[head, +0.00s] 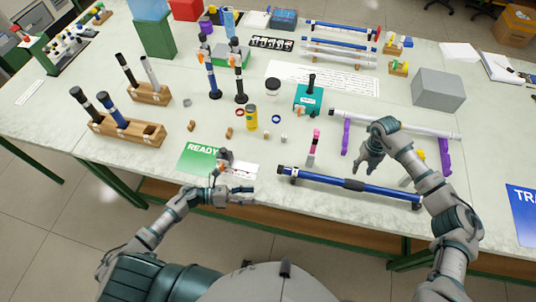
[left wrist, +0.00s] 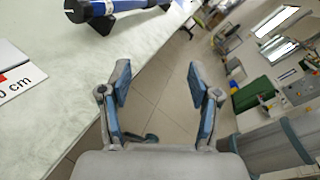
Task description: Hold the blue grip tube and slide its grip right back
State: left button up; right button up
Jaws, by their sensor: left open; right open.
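The blue grip tube (head: 318,178) lies along the front edge of the table, slightly raised on small dark supports. Its black grip (head: 354,184) sits around the tube near the middle. The tube's dark left end (left wrist: 78,10) shows at the top left of the left wrist view. My left gripper (head: 250,196) is open and empty, left of the tube's left end, by the table edge. In the left wrist view its fingers (left wrist: 158,90) are apart with only floor between them. My right gripper (head: 365,167) is open, fingers pointing down, behind and above the grip, apparently not touching it.
A white tube (head: 395,123) lies behind on purple stands (head: 346,136). A pink-topped marker (head: 316,138) stands behind the blue tube. A green READY card (head: 203,158) lies near my left gripper. Wooden racks (head: 128,130) and a teal box (head: 308,98) stand further back.

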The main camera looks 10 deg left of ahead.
pick_arm(q)
notch_tip(320, 180, up, 5)
jog(key=w+d+m+h, duration=0.1)
jog(key=w+d+m, duration=0.1)
jog(key=m+g+y, duration=0.3)
jog(key=m+y, duration=0.1)
jog(key=m, duration=0.7)
send_over(283, 170)
jog(key=a, duration=0.6)
jog(key=f, duration=0.7)
jog(key=shift+s+f, duration=0.15)
jog(key=shift+s, duration=0.05)
jog(key=x, duration=0.8)
jog(key=shift+a+f, duration=0.1)
jog(key=shift+f, duration=0.1)
jog(key=shift+s+r, duration=0.1)
jog(key=shift+s, duration=0.05)
grip_shut()
